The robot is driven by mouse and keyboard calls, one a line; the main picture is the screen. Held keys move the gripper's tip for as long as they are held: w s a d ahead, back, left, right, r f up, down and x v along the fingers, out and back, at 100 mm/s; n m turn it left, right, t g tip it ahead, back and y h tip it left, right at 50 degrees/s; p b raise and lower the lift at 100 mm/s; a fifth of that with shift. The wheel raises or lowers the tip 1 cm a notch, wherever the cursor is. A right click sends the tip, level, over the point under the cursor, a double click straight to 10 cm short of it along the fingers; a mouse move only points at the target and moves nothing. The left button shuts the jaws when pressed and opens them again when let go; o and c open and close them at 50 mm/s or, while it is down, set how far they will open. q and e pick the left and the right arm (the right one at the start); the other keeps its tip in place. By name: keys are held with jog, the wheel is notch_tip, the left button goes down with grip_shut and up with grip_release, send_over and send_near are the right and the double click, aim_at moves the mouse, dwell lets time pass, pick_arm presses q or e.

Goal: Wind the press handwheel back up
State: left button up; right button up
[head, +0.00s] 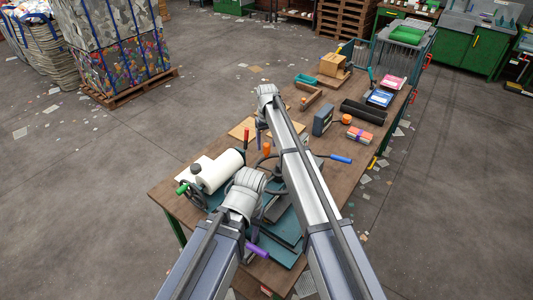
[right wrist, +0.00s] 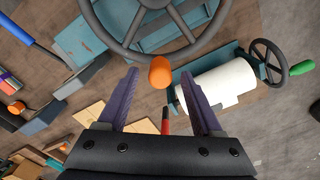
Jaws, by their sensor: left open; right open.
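The press handwheel (right wrist: 118,48) is a large dark spoked wheel at the top of the right wrist view. Its orange knob (right wrist: 160,72) lies between the open fingertips of my right gripper (right wrist: 160,76), with a gap on each side. In the head view the orange knob (head: 267,148) shows beside my right arm, which hides much of the wheel and press. My right gripper (head: 259,138) points down there, partly hidden. My left gripper (head: 256,236) is low over the front of the bench, open, its fingers mostly hidden by my left wrist.
A white roll (head: 222,171) on a teal stand has a smaller wheel with a green knob (head: 182,190). A red handle (head: 246,134) stands behind it. A blue handle (head: 341,159) lies right of my right arm. Boxes and trays fill the bench's far end.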

notch_tip(320, 180, down, 3)
jog(key=shift+r+b, duration=0.15)
jog(key=shift+b, duration=0.65)
pick_arm(q)
notch_tip(320, 180, down, 3)
jog(key=shift+r, duration=0.2)
pick_arm(e)
jog(key=shift+r, duration=0.1)
grip_shut()
dwell(0.3)
